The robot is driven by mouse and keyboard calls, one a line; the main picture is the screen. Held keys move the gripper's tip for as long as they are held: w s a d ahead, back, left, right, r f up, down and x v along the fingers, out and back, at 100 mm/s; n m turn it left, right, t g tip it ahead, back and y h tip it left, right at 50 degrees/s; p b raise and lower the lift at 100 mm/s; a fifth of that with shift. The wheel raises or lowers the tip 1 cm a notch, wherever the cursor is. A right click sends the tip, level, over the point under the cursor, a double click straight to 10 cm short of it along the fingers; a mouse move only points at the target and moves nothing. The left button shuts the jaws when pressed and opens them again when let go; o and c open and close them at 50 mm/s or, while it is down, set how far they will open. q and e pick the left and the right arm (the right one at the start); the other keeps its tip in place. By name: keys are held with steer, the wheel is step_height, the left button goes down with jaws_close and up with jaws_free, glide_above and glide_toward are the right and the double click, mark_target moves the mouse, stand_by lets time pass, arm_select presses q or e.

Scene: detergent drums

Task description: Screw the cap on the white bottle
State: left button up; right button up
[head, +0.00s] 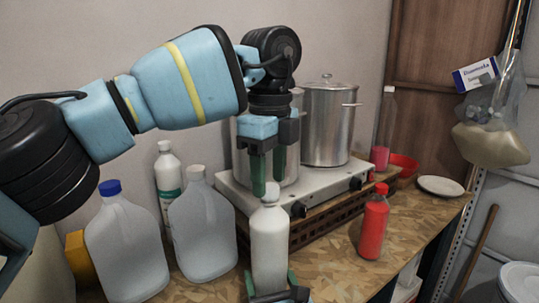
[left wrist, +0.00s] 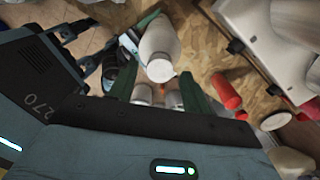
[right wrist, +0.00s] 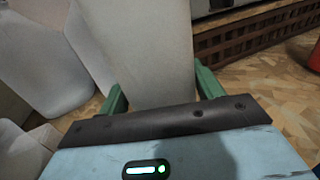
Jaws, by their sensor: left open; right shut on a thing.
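The white bottle (head: 269,249) stands upright near the table's front edge, with a white cap (head: 270,191) at its top. How tightly the cap sits cannot be told. My right gripper (head: 277,287) is shut on the bottle's lower body; in the right wrist view the bottle (right wrist: 150,55) stands between its green fingers. My left gripper (head: 268,182) points down with its green fingers apart, open, around or just behind the cap's height. In the left wrist view the cap (left wrist: 161,70) shows between the fingers; contact cannot be told.
Two translucent jugs (head: 202,229) (head: 125,247) and a white-green bottle (head: 168,177) stand to the left. Behind is a stove (head: 240,197) with steel pots (head: 328,124). A red bottle (head: 373,226) stands to the right. The table between it and the white bottle is clear.

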arm_select(q)
steer(key=shift+f, duration=0.7)
